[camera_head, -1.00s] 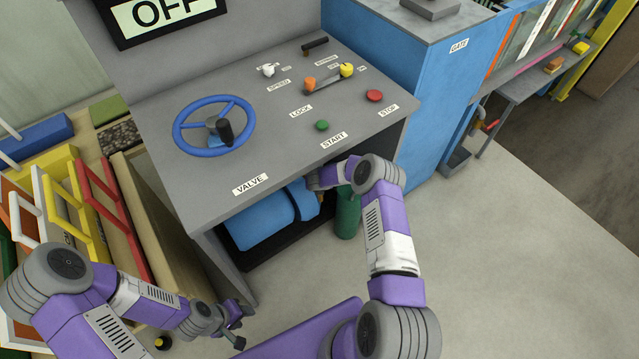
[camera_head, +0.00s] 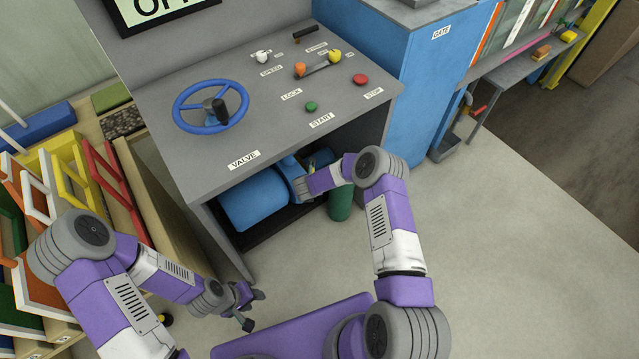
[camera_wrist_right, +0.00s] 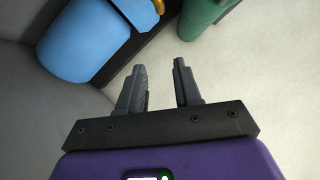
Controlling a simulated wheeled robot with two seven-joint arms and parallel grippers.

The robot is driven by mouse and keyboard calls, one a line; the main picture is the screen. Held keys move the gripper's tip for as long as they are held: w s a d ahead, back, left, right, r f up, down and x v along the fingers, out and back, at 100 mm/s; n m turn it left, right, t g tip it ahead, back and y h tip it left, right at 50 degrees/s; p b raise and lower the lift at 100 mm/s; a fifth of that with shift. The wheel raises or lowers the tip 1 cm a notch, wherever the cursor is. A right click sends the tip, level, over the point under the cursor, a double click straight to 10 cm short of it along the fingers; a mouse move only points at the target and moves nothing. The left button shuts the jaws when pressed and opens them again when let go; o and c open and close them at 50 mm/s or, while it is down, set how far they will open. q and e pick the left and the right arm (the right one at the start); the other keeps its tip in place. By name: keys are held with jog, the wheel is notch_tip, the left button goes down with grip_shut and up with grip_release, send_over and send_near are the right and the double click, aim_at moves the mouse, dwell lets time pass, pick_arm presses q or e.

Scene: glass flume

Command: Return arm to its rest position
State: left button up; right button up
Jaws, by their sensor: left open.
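My left gripper (camera_head: 252,309) is open and empty, low in the head view, in front of the console's lower left side. My right arm (camera_head: 380,225) bends at its elbow in front of the console, and its wrist (camera_head: 320,180) points left toward the opening under the console top. The right gripper's fingers are hard to make out there. In the right wrist view the right gripper (camera_wrist_right: 159,68) has its two grey fingers apart with nothing between them. A blue cylinder (camera_wrist_right: 80,45) and a green cylinder (camera_wrist_right: 203,15) show beyond the fingers.
The grey console (camera_head: 165,150) carries a blue valve wheel (camera_head: 183,118), a green start button (camera_head: 311,106) and a red stop button (camera_head: 360,79). A blue cabinet (camera_head: 425,100) stands to its right. Coloured racks (camera_head: 65,180) stand at left. Floor (camera_head: 510,240) at right is clear.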

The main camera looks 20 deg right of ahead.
jog(key=shift+s+a, duration=0.1)
jog(key=shift+s, duration=0.2)
dwell(0.4)
jog(key=s+a+r+m+g+y, duration=0.1)
jog(key=s+a+r+m+y, duration=0.1)
jog(key=s+m, duration=0.8)
jog(key=s+a+r+m+g+y, duration=0.2)
jog(key=s+a+m, duration=0.2)
jog(key=s+m, duration=0.7)
jog(key=s+a+r+m+g+y, duration=0.2)
jog(key=s+m, duration=0.9)
jog(key=m, duration=0.3)
jog(key=shift+a+r+y+p, duration=0.15)
jog(key=shift+a+y+p, duration=0.15)
jog(key=shift+a+p, duration=0.1)
jog(key=shift+o, duration=0.7)
jog(key=shift+s, duration=0.1)
jog(key=shift+s, duration=0.1)
